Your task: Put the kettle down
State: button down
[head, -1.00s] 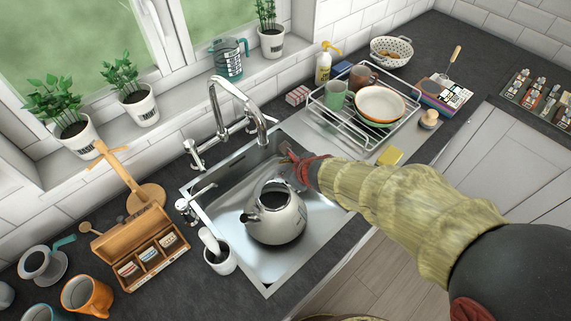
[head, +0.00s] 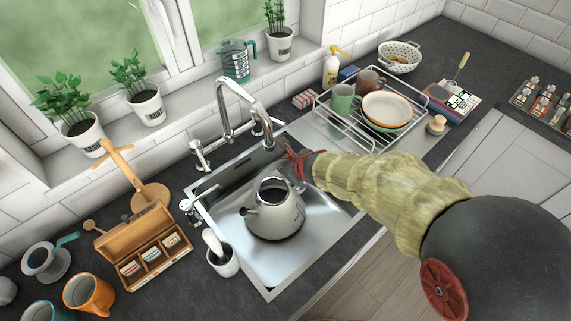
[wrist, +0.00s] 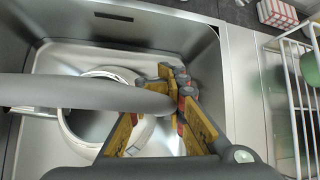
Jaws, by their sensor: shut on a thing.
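The kettle (head: 276,214) is pale metal with an open dark top. In the head view it is upright inside the steel sink (head: 262,272), its spout to the left. My gripper (head: 292,160) is at the kettle's upper right, at its handle. In the wrist view my gripper (wrist: 172,104) has its yellow and grey fingers closed around the grey kettle handle (wrist: 75,92). The kettle's round opening (wrist: 85,122) shows below the handle. I cannot tell whether the kettle's base touches the sink floor.
The faucet (head: 243,115) arches over the sink's back edge. A dish rack (head: 365,115) with cups and bowls stands to the right. A wooden tea box (head: 142,250) and a white pot (head: 223,262) stand left of the sink. The sink's front part is clear.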

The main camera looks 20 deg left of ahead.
jog(key=shift+w+r, duration=0.1)
jog(key=shift+r, duration=0.05)
jog(key=c, duration=2.3)
grip_release()
jog(key=shift+f, duration=0.2)
jog(key=o, duration=0.6)
jog(key=shift+r, duration=0.15)
jog(key=p+v, duration=0.4)
jog(key=v, duration=0.8)
jog(key=shift+r, duration=0.1)
